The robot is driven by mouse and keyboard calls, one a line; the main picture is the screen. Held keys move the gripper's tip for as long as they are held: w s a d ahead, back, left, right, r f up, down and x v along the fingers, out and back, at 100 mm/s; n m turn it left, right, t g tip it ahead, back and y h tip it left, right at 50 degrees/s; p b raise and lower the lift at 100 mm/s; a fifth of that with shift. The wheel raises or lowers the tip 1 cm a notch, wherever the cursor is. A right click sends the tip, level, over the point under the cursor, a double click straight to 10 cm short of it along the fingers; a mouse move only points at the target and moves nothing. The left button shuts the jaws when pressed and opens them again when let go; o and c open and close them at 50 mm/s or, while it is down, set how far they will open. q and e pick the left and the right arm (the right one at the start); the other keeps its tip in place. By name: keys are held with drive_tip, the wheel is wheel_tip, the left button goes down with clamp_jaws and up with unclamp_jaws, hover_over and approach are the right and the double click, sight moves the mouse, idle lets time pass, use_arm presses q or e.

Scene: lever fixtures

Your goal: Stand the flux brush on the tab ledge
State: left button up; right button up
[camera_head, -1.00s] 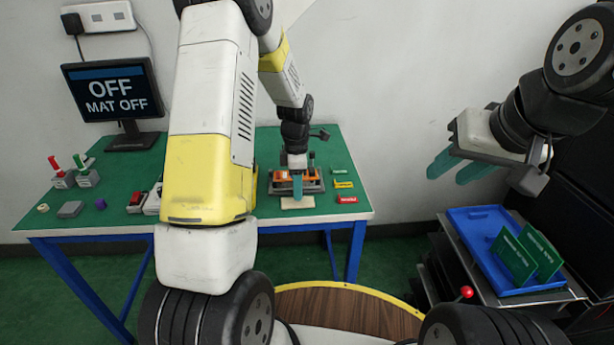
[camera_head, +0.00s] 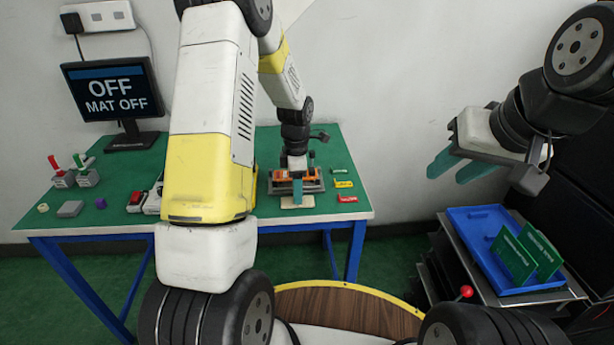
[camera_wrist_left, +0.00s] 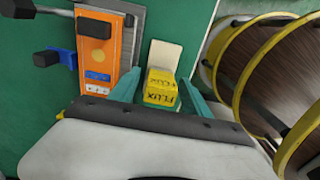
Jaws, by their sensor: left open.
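The flux brush (camera_wrist_left: 161,88), a yellow block marked FLUX with green below, shows in the left wrist view between my left gripper's teal fingers. My left gripper (camera_wrist_left: 160,82) is open, with a small gap to the brush on each side. In the head view my left gripper (camera_head: 298,196) is low over the bench at a cream plate (camera_head: 290,206); I cannot make out the brush there. The cream plate (camera_wrist_left: 165,54), perhaps the tab ledge, lies just beyond the brush in the wrist view. Whether they touch is unclear. My right gripper (camera_head: 446,176) is open and empty, off the bench.
An orange device (camera_head: 282,175) on a grey base stands beside my left gripper. Small green, yellow and red labelled pieces (camera_head: 346,185) lie to its right. Lever fixtures (camera_head: 75,175) and a monitor (camera_head: 112,92) reading OFF, MAT OFF are left. A blue tray (camera_head: 485,222) stands right.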

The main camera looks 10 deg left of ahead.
use_arm(q)
wheel_tip(320, 180, up, 12)
drive_tip(key=shift+f, duration=0.25)
drive_tip(key=s+d+r+m+t+h, duration=0.1)
drive_tip(key=s+r+m+t, duration=0.2)
drive_tip(key=s+r+m, duration=0.5)
drive_tip(key=s+d+r+m+t+h, duration=0.1)
drive_tip(key=s+r+m+t, duration=0.2)
drive_tip(key=s+r+m, duration=0.4)
drive_tip(key=s+m, duration=0.6)
drive_tip(key=s, duration=0.3)
drive_tip(key=shift+s+r+m, duration=0.15)
drive_tip(key=shift+r+m, duration=0.25)
drive_tip(key=shift+d, duration=0.1)
